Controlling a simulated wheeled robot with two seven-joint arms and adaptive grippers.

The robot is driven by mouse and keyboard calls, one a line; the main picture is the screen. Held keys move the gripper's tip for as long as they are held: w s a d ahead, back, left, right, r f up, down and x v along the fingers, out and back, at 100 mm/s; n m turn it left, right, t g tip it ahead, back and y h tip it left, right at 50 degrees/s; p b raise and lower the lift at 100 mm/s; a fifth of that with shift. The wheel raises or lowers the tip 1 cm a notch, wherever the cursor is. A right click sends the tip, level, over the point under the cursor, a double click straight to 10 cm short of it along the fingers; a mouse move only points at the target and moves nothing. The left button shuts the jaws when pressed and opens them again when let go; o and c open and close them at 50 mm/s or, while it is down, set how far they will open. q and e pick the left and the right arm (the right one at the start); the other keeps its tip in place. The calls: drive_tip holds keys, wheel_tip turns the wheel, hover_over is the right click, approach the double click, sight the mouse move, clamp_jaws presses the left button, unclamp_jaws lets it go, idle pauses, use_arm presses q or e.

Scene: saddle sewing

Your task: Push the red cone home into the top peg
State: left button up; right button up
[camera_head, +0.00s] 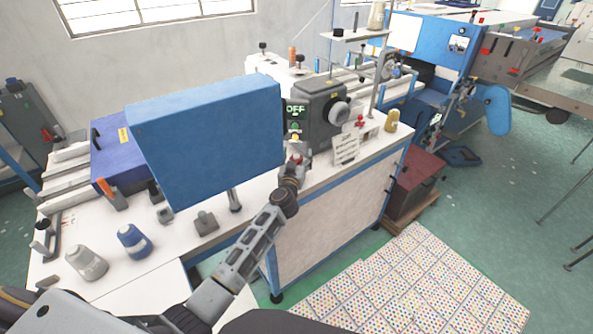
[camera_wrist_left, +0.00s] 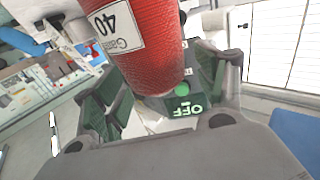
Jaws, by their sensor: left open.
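The red cone (camera_wrist_left: 150,45), with a white label reading 40, fills the upper middle of the left wrist view. My left gripper (camera_wrist_left: 160,85) is open, with one finger on each side of the cone's end. Whether the fingers touch it I cannot tell. In the head view my left gripper (camera_head: 295,165) is at the front of the sewing machine, just below the OFF panel (camera_head: 296,110). A small patch of red shows at its tip; the cone is not clearly seen there. The top peg is not clearly visible. My right gripper is not in view.
A large blue panel (camera_head: 205,140) stands just left of the gripper. The grey machine head (camera_head: 322,110) is behind it. A blue cone (camera_head: 135,241) and a grey cone (camera_head: 87,262) stand on the white table at left. A yellow cone (camera_head: 392,120) stands at right.

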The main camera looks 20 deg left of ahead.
use_arm(q)
drive_tip(key=c, duration=1.5)
drive_tip(key=shift+r, duration=0.1)
drive_tip(key=shift+c, duration=0.2)
drive_tip(key=shift+r, duration=0.2)
drive_tip(key=shift+s+r+p, duration=0.1)
drive_tip(key=shift+p, duration=0.25)
drive_tip(key=shift+s, duration=0.35)
drive_tip(key=s+d+p, duration=0.1)
drive_tip(key=s+d, duration=0.1)
drive_tip(key=s, duration=1.5)
drive_tip(key=shift+p, duration=0.4)
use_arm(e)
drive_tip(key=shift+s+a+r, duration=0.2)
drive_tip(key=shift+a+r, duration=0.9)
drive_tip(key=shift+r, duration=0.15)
